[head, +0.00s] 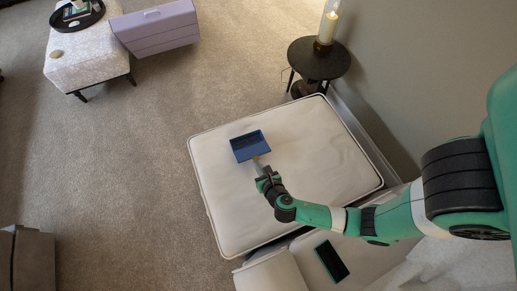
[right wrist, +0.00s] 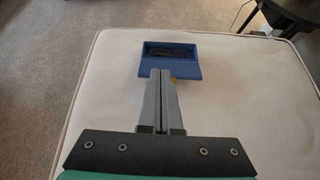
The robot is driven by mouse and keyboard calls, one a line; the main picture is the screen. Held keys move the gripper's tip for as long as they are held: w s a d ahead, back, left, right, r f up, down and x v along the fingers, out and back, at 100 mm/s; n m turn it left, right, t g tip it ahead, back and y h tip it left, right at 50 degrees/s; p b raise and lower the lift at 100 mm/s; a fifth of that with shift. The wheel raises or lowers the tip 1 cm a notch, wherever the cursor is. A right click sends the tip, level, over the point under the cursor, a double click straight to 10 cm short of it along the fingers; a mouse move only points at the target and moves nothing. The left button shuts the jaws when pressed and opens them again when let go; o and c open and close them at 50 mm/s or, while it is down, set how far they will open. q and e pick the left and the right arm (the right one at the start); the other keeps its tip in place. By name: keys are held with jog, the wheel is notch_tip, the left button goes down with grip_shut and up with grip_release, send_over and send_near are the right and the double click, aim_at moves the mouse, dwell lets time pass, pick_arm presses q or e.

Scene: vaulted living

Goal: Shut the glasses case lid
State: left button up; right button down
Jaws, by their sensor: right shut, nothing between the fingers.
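The blue glasses case (head: 246,141) lies open on the white cushioned seat (head: 290,200). In the right wrist view the case (right wrist: 150,47) shows a dark item inside, and a flat blue panel, seemingly its lid (right wrist: 190,71), lies folded out on the side near my gripper. My right gripper (head: 259,165) is shut and empty, with its fingertips at the near edge of that panel. In the right wrist view the fingers (right wrist: 162,76) overlap the panel's edge; I cannot tell if they touch it. A small yellowish piece shows beside the fingertips. My left gripper is not in view.
A round black side table (head: 318,60) with a candle (head: 327,28) stands behind the seat, near the wall. A dark flat object (head: 331,261) lies on the light furniture below. The seat around the case is clear.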

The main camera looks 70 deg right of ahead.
aim_at(253, 153)
jog(key=s+f+b, duration=0.4)
jog(key=f, duration=0.5)
jog(key=shift+g, duration=0.3)
jog(key=b+x, duration=0.5)
jog(key=x, duration=0.4)
jog(key=shift+w+f, duration=0.1)
jog(key=shift+w, duration=0.05)
jog(key=shift+w+d+f+b, duration=0.15)
jog(key=shift+w+d+b, duration=0.15)
jog(key=shift+d+b, duration=0.1)
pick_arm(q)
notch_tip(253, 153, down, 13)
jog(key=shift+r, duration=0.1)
